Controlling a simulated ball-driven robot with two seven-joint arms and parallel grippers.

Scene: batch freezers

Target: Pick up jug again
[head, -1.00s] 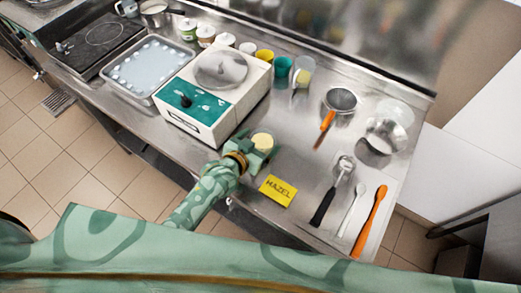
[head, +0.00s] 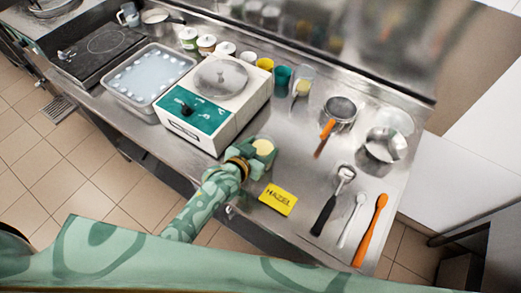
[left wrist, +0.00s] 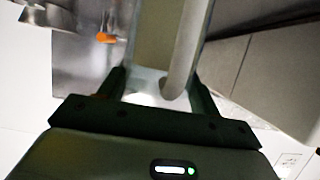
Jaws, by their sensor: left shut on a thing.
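My left gripper (head: 252,160) is at the front edge of the steel counter, shut on the jug (head: 264,147). The jug shows from above as a small round shape with pale yellow contents, partly hidden by the gripper. In the left wrist view the pale jug (left wrist: 153,45) fills the top middle, with its curved handle between the dark fingers (left wrist: 160,88). I cannot tell whether the jug's base touches the counter. My right gripper is not in view.
The white batch freezer (head: 222,100) stands left of the jug. A yellow HAZEL card (head: 278,199) lies close at right. A black-handled scoop (head: 331,204), a white spoon (head: 352,220) and an orange spatula (head: 370,230) lie farther right. A strainer (head: 341,110) is behind.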

